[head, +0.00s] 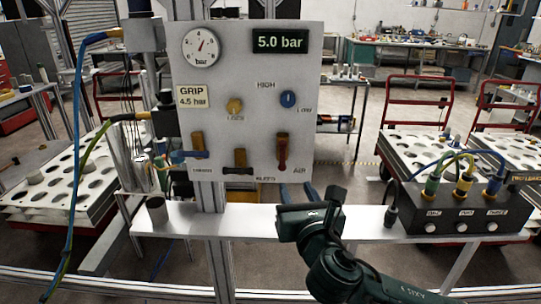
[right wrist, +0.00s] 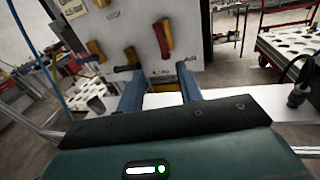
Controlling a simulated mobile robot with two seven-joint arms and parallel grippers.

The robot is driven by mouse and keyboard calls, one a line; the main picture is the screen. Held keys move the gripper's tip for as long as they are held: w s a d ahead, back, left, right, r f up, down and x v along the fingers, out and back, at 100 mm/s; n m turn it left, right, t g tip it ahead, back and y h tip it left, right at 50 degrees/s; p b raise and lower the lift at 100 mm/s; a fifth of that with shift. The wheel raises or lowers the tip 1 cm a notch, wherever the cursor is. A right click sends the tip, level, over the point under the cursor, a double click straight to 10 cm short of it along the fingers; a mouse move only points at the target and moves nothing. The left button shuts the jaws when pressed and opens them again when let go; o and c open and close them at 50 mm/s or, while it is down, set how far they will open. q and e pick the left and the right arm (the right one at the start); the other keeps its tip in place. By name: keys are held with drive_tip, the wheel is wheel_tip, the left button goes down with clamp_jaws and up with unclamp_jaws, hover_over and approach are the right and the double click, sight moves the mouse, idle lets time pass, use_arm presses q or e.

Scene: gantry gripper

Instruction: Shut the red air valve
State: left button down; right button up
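The red air valve (head: 282,154) is at the lower right of the grey upright panel (head: 230,75), above the label AIR. Its red handle hangs straight down from a brown-orange body. In the right wrist view the red valve (right wrist: 164,40) shows ahead, just above and between the fingers. My right gripper (head: 287,190) is below the valve, in front of the panel's lower edge. Its two blue fingers stand apart with nothing between them; they also show in the right wrist view (right wrist: 158,72). It appears apart from the valve. My left gripper is not in view.
Left of the red valve are a dark-handled valve (head: 239,163) and a blue-handled one (head: 196,150). A black connector box (head: 462,208) stands right on the pale beam (head: 370,222).

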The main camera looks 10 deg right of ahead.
sight(283, 153)
drive_tip(key=w, duration=0.4)
drive_tip(key=w+d+p, duration=0.1)
drive_tip(key=w, duration=0.8)
drive_tip(key=shift+w+d+r+p, duration=0.1)
drive_tip(key=shift+d+r+p, duration=0.05)
drive_tip(key=shift+r+p, duration=0.2)
drive_tip(key=shift+c, duration=0.4)
clamp_jaws()
